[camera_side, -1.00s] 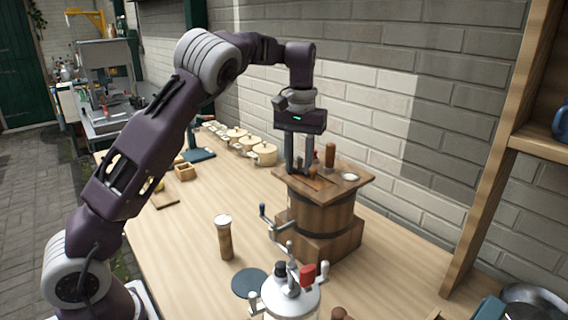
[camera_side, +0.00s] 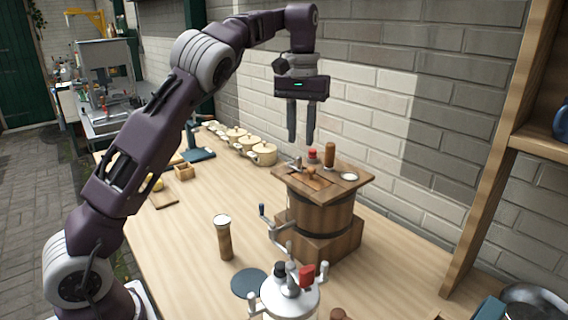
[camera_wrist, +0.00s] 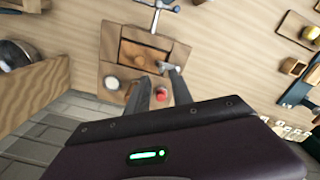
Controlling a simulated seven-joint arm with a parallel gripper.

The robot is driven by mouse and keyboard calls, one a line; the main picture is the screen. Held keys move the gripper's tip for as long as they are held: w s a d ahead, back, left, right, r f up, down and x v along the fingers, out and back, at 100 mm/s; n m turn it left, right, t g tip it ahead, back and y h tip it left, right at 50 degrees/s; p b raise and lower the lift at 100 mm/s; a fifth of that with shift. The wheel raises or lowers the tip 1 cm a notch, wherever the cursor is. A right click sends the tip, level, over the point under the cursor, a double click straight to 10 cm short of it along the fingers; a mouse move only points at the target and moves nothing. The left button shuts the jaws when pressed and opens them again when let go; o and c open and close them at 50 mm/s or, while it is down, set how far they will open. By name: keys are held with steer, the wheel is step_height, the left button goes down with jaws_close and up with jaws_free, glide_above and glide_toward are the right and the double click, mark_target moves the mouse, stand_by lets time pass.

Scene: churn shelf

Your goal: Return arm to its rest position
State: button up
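My gripper (camera_side: 300,138) hangs above the wooden barrel churn (camera_side: 320,210), pointing down. Its two fingers are apart with nothing between them, so it is open and empty. The churn's square top carries an upright wooden handle (camera_side: 329,155), a small red-capped item (camera_side: 313,156) and a white round dish (camera_side: 349,177). In the wrist view the fingers (camera_wrist: 158,82) reach over the churn top (camera_wrist: 108,68), with the red-capped item (camera_wrist: 160,94) between them in the picture, below the fingertips.
A brick wall (camera_side: 420,120) stands close behind the churn. A wooden shelf post (camera_side: 490,170) is at the right. Several lidded pots (camera_side: 264,154) line the wall.

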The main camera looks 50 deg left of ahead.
steer(key=s+d+r+t+h, duration=0.1)
steer(key=s+d+r, duration=0.1)
steer(key=s, duration=0.3)
steer(key=s+d+r+m+t, duration=0.1)
steer(key=s+d+r, duration=0.15)
steer(key=s, duration=0.25)
steer(key=s+d+r+t+h, duration=0.1)
steer(key=s+r, duration=0.1)
steer(key=s, duration=0.3)
steer(key=s+d+f+m+t+y, duration=0.1)
steer(key=s+d+f+m, duration=0.1)
steer(key=s, duration=0.6)
steer(key=s+d+f+m+t+y, duration=0.1)
steer(key=s+d+f+m, duration=0.2)
steer(key=s+f, duration=0.4)
steer(key=s+d, duration=0.1)
steer(key=s, duration=0.1)
steer(key=shift+s+t, duration=0.3)
